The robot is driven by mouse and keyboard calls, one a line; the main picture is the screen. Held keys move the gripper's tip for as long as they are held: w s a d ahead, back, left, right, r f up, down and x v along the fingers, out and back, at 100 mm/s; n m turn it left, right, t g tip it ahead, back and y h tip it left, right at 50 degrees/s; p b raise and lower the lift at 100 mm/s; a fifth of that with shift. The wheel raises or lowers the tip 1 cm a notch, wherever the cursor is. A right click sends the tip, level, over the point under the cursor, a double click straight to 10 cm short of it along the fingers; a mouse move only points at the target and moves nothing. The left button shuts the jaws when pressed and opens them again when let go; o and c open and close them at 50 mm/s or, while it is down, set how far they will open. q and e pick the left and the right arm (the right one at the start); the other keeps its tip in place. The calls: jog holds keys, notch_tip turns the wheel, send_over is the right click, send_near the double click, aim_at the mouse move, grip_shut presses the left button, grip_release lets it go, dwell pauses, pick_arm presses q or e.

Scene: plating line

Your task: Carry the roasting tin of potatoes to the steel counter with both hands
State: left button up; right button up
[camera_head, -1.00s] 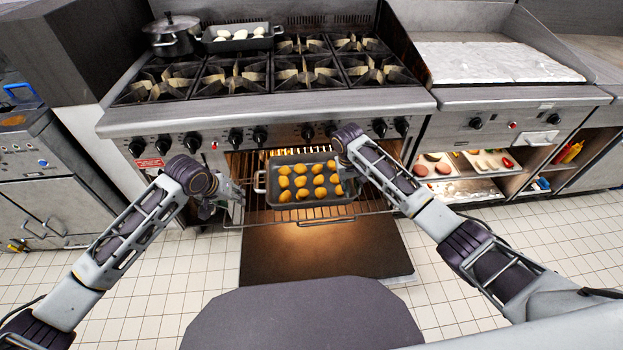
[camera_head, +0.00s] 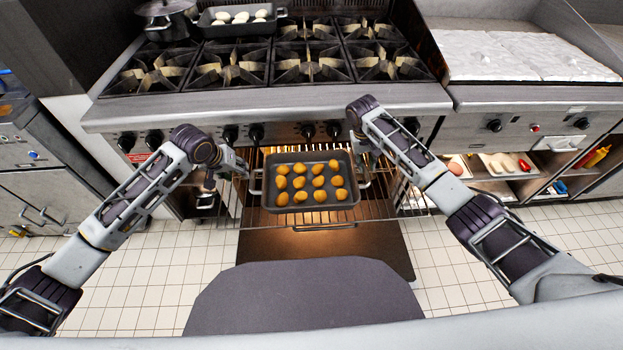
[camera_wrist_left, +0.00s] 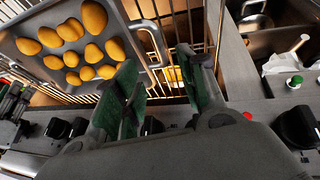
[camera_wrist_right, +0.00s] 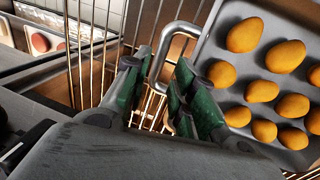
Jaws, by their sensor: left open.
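The grey roasting tin (camera_head: 310,208) holds several golden potatoes and sits level on the pulled-out oven rack (camera_head: 390,208). It has a metal loop handle at each end. My left gripper (camera_head: 240,172) is at the tin's left end. In the left wrist view its green-padded fingers (camera_wrist_left: 158,78) are apart, with the left handle (camera_wrist_left: 152,42) just ahead of their gap. My right gripper (camera_head: 366,170) is at the right end. In the right wrist view its fingers (camera_wrist_right: 155,80) are apart, with the right handle (camera_wrist_right: 160,65) at the gap between them. I cannot pick out the steel counter for sure.
The open oven door (camera_head: 285,245) lies low under the rack. The stove top with burners (camera_head: 250,70) overhangs behind the tin, bearing a lidded pot (camera_head: 165,22) and a dark tray (camera_head: 215,29) of white items. Open shelves (camera_head: 500,168) stand to the right.

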aim_at(251, 180)
dwell(0.4)
pick_arm(q)
jog(key=shift+x, duration=6.85)
pick_arm(e)
jog(key=shift+x, duration=3.75)
pick_arm(q)
jog(key=c, duration=0.7)
pick_arm(e)
grip_shut()
pick_arm(q)
grip_shut()
